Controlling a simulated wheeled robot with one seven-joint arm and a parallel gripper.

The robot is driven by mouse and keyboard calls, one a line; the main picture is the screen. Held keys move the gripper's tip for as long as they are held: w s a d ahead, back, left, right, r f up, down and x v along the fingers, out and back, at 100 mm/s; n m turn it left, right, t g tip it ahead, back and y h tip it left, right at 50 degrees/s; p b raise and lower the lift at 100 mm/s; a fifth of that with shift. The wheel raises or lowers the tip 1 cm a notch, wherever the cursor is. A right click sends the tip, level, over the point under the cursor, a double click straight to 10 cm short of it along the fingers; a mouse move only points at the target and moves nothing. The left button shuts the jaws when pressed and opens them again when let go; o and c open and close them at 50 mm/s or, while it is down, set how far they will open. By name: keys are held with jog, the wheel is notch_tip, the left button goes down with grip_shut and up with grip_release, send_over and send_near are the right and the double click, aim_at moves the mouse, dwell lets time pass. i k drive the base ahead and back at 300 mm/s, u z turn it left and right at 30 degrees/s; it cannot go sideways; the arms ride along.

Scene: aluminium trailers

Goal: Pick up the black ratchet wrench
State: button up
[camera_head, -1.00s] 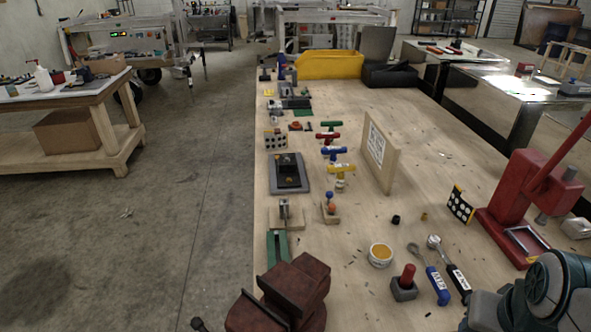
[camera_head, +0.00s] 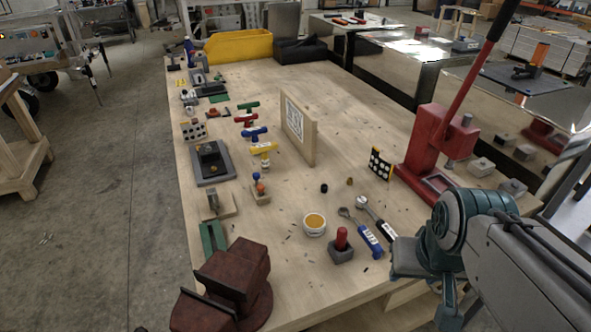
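The black ratchet wrench (camera_head: 379,222) lies on the wooden workbench near its front right part. Its round metal head points up and left, and its black handle with a white label runs toward my arm. A blue-handled wrench (camera_head: 367,238) lies close beside it on the left.
A red press (camera_head: 434,150) and a dotted board (camera_head: 381,164) stand behind. A dark red vise (camera_head: 237,277) sits at the front left.

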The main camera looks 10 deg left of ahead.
aim_at(361, 202)
jog(key=u, duration=0.5)
jog(key=k, duration=1.1)
jog(key=z, duration=0.75)
jog(key=i, duration=1.35)
jog(key=u, duration=0.1)
